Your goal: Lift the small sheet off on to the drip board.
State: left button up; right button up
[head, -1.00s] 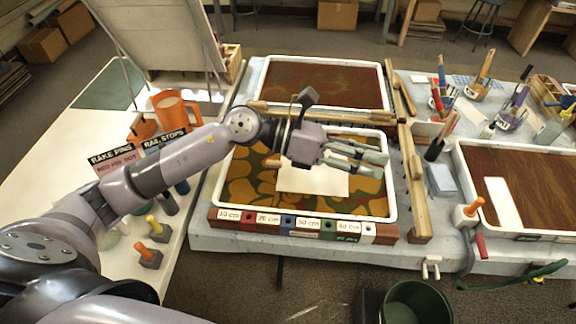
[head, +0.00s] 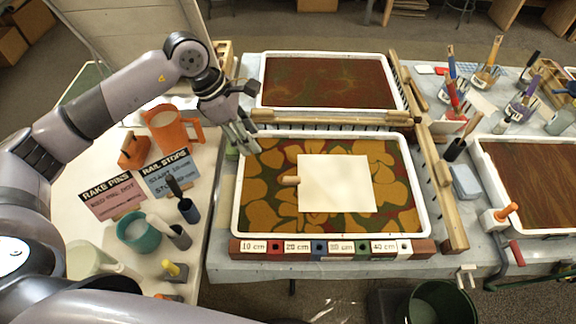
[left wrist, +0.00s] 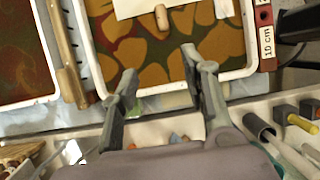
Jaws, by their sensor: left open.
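The small sheet (head: 337,184) is a cream rectangle lying flat on the green and ochre pattern in the near tray (head: 236,200). A short wooden tab (head: 288,180) sits at its left edge; it also shows in the left wrist view (left wrist: 161,17), beside part of the sheet (left wrist: 130,8). My left gripper (head: 242,143) is open and empty over the near tray's back left corner, left of the sheet and apart from it. Its spread fingers (left wrist: 162,68) show in the left wrist view. A pale tilted board (head: 120,42) stands at the back left; I cannot tell if it is the drip board.
A wooden rail (head: 330,118) separates the near tray from the brown back tray (head: 325,55). Another rail (head: 440,185) runs along the right. Length blocks (head: 330,248) line the front.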

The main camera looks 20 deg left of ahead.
pick_arm(q)
jog(key=p, duration=0.2)
send_near(288, 178)
notch_tip(288, 178, down, 3)
jog(key=shift+r+p, duration=0.25)
jog(key=shift+p, duration=0.1)
jog(key=shift+d+f, duration=0.2)
jog(key=shift+f, duration=0.45)
jog(key=shift+w+d+f, duration=0.1)
jog(key=shift+d, duration=0.1)
jog(key=p+x, duration=0.1)
jog(key=x, duration=0.1)
jog(key=p+x, duration=0.1)
jog(key=x, duration=0.1)
jog(key=shift+d, duration=0.45)
jog(key=shift+w+f, duration=0.1)
jog(key=shift+f, duration=0.2)
jog(key=c, duration=0.7)
jog(key=shift+c, duration=1)
pick_arm(e)
jog(key=d+r, duration=0.1)
jog(key=s+r, duration=0.1)
jog(key=r, duration=0.1)
jog(key=d+r, duration=0.1)
jog(key=shift+s+d+r, duration=0.25)
jog(key=shift+s+d, duration=0.1)
jog(key=shift+s, duration=0.05)
